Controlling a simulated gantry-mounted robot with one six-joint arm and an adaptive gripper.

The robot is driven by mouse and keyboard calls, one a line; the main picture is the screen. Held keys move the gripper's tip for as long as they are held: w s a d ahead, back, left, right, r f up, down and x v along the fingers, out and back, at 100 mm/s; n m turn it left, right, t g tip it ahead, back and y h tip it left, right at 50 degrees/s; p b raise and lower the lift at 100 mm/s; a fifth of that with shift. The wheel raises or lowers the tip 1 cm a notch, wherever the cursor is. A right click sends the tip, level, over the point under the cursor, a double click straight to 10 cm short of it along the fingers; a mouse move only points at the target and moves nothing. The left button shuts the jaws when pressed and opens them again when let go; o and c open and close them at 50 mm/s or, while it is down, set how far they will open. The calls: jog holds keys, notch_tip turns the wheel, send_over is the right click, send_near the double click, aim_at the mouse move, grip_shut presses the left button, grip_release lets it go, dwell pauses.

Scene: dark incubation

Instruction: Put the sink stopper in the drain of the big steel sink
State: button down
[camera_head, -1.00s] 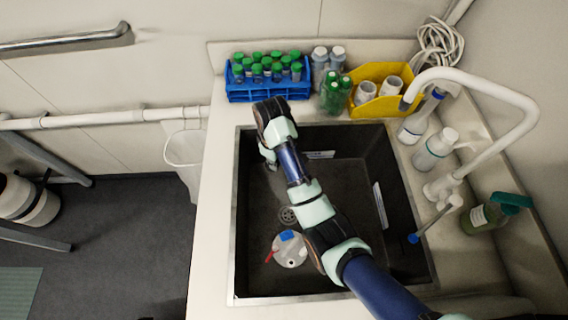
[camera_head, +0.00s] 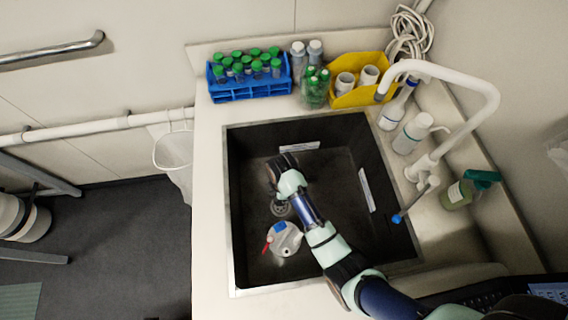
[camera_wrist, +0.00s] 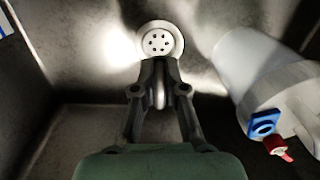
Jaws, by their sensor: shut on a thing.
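The big steel sink (camera_head: 231,240) is dark inside, with its round, perforated drain (camera_head: 281,209) in the floor. Whether the held piece touches the sink floor cannot be told.
A white container (camera_head: 285,239) with blue and red fittings stands in the sink near the drain; in the wrist view it (camera_wrist: 262,75) is right of my fingers. A white tap (camera_head: 470,75) arches over the right side. A blue tube rack (camera_head: 250,90) and yellow bin (camera_head: 372,97) stand behind.

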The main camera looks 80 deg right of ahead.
notch_tip(320, 180, down, 8)
jog(key=shift+f+b, duration=0.15)
jog(key=shift+b, duration=0.3)
jog(key=shift+f, duration=0.1)
jog(key=c, duration=1.2)
grip_release()
notch_tip(320, 180, up, 12)
jog(key=shift+w+r+p, duration=0.15)
jog(key=shift+p, duration=0.5)
